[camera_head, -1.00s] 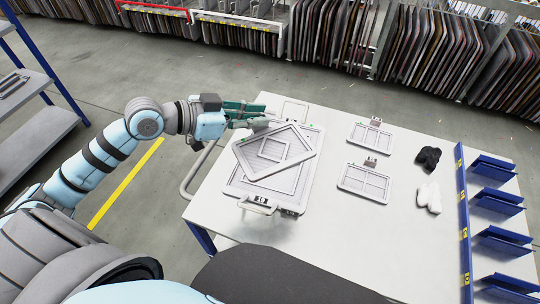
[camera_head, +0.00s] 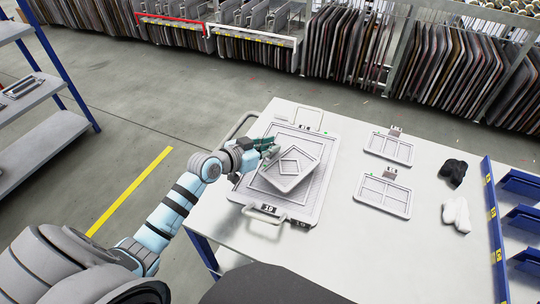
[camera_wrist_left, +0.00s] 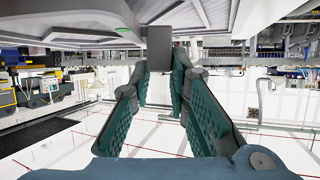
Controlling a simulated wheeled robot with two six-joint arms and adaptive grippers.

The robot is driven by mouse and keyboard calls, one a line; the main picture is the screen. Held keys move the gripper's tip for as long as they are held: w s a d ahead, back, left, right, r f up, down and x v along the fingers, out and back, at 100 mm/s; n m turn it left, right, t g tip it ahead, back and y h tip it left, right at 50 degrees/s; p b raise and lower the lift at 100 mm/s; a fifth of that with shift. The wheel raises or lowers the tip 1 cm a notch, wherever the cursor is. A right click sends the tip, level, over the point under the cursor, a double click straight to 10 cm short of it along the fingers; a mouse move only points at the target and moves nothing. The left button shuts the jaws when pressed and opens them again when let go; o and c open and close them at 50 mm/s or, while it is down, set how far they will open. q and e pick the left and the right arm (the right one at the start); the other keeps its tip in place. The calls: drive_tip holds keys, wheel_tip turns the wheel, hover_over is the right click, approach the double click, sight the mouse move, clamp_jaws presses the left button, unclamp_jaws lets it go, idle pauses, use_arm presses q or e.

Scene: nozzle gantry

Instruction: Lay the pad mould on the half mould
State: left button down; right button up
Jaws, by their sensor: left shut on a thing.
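The pad mould (camera_head: 309,151) is a light grey framed plate with a diamond outline in its middle. My left gripper (camera_head: 271,150) is shut on its left side, and in the left wrist view the fingers (camera_wrist_left: 160,88) close on a dark grey block (camera_wrist_left: 160,47) by the plate's underside (camera_wrist_left: 70,15). The half mould (camera_head: 312,213) is a larger grey plate with handles, flat on the table. The pad mould is above it, turned at an angle to its edges and covering its middle. Whether they touch I cannot tell. My right gripper is not in view.
The white table (camera_head: 345,225) has bare room right of the half mould. Two smaller framed plates (camera_head: 390,147) (camera_head: 384,196), a black item (camera_head: 453,172) and a white item (camera_head: 457,214) lie there. A blue rack (camera_head: 492,215) edges the right side.

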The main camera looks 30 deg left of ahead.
use_arm(q)
wheel_tip(320, 180, down, 2)
drive_tip(key=shift+f, duration=0.1)
drive_tip(key=c, duration=1.5)
unclamp_jaws()
drive_tip(key=shift+c, duration=0.2)
drive_tip(key=shift+s+a+r, duration=0.15)
drive_tip(key=shift+s+r, duration=0.15)
drive_tip(key=shift+s, duration=0.05)
drive_tip(key=p+v, duration=0.4)
drive_tip(key=v, duration=0.7)
drive_tip(key=shift+s+r, duration=0.1)
drive_tip(key=shift+s, duration=0.1)
